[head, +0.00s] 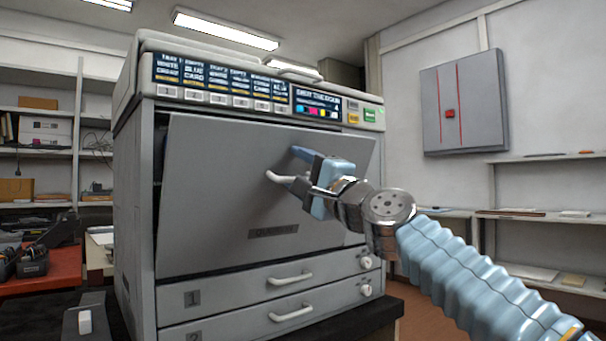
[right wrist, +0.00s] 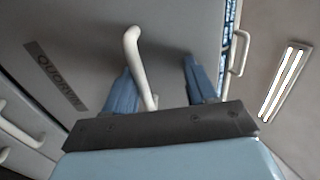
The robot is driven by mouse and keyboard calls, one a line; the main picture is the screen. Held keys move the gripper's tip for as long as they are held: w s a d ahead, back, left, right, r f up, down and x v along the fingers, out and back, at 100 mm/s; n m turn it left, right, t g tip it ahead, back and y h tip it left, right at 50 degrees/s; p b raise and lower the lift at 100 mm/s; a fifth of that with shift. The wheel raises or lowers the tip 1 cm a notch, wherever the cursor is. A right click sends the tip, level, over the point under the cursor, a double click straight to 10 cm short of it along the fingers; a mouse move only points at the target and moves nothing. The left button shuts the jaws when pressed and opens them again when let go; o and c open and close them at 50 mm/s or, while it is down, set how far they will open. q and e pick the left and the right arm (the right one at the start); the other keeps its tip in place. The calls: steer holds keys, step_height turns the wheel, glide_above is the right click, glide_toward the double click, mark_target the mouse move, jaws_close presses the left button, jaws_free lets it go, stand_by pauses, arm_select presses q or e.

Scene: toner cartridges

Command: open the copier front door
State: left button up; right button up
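The copier (head: 135,215) stands in the middle of the head view. Its grey front door (head: 215,190) leans outward at the top, with a dark gap along its upper left edge. My right gripper (head: 299,172) is at the door's white handle (head: 280,178). In the right wrist view, the two blue fingers (right wrist: 157,72) are spread apart. The handle (right wrist: 134,60) runs between them, closer to the left finger, with clear space to the right one. Whether it touches the left finger I cannot tell. My left gripper is not seen.
Two drawers with white handles (head: 291,278) and round knobs lie below the door. A control panel (head: 318,105) with a display runs above it. A red table (head: 45,268) stands at left. Shelves line both sides, and a grey wall cabinet (head: 465,100) hangs at right.

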steer(key=shift+o, duration=0.8)
steer(key=shift+s, duration=0.1)
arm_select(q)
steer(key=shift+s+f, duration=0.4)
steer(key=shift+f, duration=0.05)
arm_select(e)
steer(key=shift+f, duration=0.15)
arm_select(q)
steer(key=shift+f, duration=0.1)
arm_select(e)
steer(key=shift+f, duration=0.15)
arm_select(q)
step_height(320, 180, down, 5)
steer(key=b, duration=0.5)
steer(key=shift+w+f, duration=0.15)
arm_select(e)
steer(key=v, duration=0.9)
steer(key=shift+s+d, duration=0.3)
